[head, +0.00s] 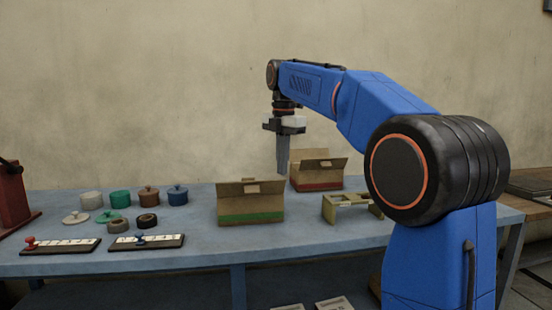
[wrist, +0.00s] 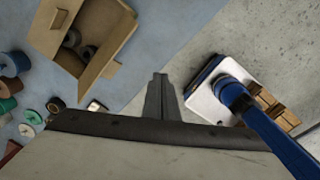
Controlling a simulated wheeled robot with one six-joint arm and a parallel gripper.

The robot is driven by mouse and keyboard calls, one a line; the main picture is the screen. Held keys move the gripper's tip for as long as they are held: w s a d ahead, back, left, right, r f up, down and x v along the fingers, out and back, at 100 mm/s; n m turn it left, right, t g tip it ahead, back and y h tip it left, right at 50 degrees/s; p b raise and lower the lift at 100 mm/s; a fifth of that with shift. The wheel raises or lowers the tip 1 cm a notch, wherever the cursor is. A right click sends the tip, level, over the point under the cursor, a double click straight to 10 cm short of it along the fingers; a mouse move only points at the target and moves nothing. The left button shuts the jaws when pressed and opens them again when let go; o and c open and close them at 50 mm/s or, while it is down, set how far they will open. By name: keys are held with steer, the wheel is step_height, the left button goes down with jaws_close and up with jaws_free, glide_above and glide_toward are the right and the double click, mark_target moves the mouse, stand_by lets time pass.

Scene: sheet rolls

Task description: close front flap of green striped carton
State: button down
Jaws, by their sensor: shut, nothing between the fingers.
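The green striped carton (head: 250,208) stands on the blue table in the head view, with a green band low on its front. Its front flap (head: 250,188) is open and tilts outward at the top edge, with a small tab. In the wrist view, an open carton (wrist: 118,35), seemingly the same one, shows dark round rolls inside and a tabbed flap (wrist: 96,66) along its near side. My gripper (head: 283,172) is shut and empty, pointing down above and right of the carton, apart from it. Its fingertips also show in the wrist view (wrist: 160,76).
A red striped carton (head: 318,181) stands behind, to the right. A small tan stand (head: 350,206) is at right. Several lidded pots (head: 149,196), rings and two label strips (head: 146,241) lie at left. Bare table lies in front of the green carton.

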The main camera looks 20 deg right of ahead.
mark_target(272, 192)
steer(key=w+n, duration=0.4)
steer(key=w, duration=0.1)
step_height(272, 192, down, 9)
steer(key=shift+g, duration=0.3)
steer(key=shift+w+a, duration=0.1)
steer(key=shift+w, duration=0.05)
stand_by(1.8)
steer(key=shift+w+d+r, duration=0.1)
steer(key=shift+w+d, duration=0.1)
steer(key=shift+w, duration=1.1)
steer(key=shift+w+d+r, duration=0.1)
steer(key=shift+w+d, duration=0.15)
steer(key=shift+w, duration=1.1)
steer(key=shift+w+d+r, duration=0.1)
steer(key=shift+w+d, duration=0.1)
steer(key=shift+w, duration=1.1)
steer(key=shift+w+d+r, duration=0.15)
steer(key=shift+w, duration=0.95)
steer(key=shift+w+d+r, duration=0.15)
steer(key=shift+w, duration=0.95)
